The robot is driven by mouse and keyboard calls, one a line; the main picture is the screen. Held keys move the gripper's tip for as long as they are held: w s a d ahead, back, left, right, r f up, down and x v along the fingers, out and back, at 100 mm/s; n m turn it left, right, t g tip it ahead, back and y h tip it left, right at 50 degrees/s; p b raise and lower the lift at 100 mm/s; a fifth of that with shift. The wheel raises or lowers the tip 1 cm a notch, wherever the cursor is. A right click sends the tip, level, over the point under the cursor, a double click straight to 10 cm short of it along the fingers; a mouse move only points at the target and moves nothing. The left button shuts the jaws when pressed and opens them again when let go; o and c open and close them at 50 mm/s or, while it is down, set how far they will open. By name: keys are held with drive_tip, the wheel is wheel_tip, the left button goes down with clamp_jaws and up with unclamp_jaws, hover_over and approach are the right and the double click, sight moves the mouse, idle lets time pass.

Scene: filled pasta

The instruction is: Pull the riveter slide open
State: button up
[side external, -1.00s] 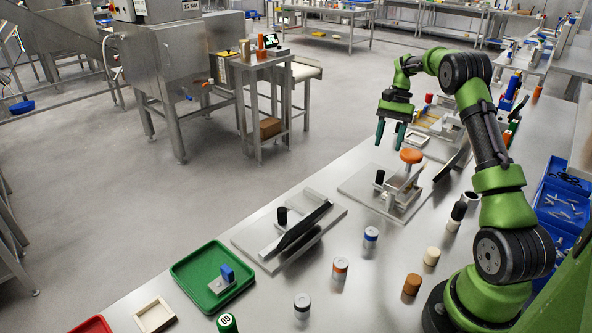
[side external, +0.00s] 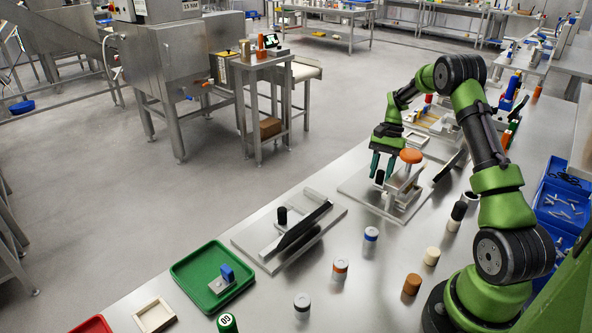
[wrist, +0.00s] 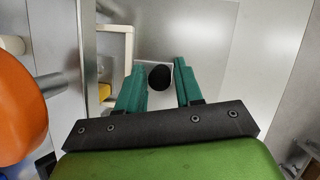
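The riveter is a metal press (side external: 402,195) with a round orange knob on top (side external: 411,156), standing on a flat grey plate. A black slide knob (side external: 380,178) stands upright at its left side. My gripper (side external: 382,168) points down at this knob, with its green fingers open. In the wrist view, the black knob (wrist: 159,77) lies between the two fingertips (wrist: 158,85), with gaps on both sides, so it is not gripped. The orange knob (wrist: 18,108) is at the left edge there. The slide under the black knob is mostly hidden.
A second plate with a black knob (side external: 282,215) and a dark angled bar lies to the left. A green tray (side external: 186,271) is farther left.

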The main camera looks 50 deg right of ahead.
clamp_jaws()
drive_tip(key=shift+w, duration=0.1)
drive_tip(key=w, duration=0.8)
drive_tip(key=shift+w+d+f, duration=0.1)
drive_tip(key=shift+w+d, duration=0.05)
drive_tip(key=shift+w, duration=0.6)
drive_tip(key=shift+o, duration=1.7)
unclamp_jaws()
drive_tip(key=shift+r, duration=0.2)
drive_tip(key=v, duration=0.7)
drive_tip(key=shift+r, duration=0.1)
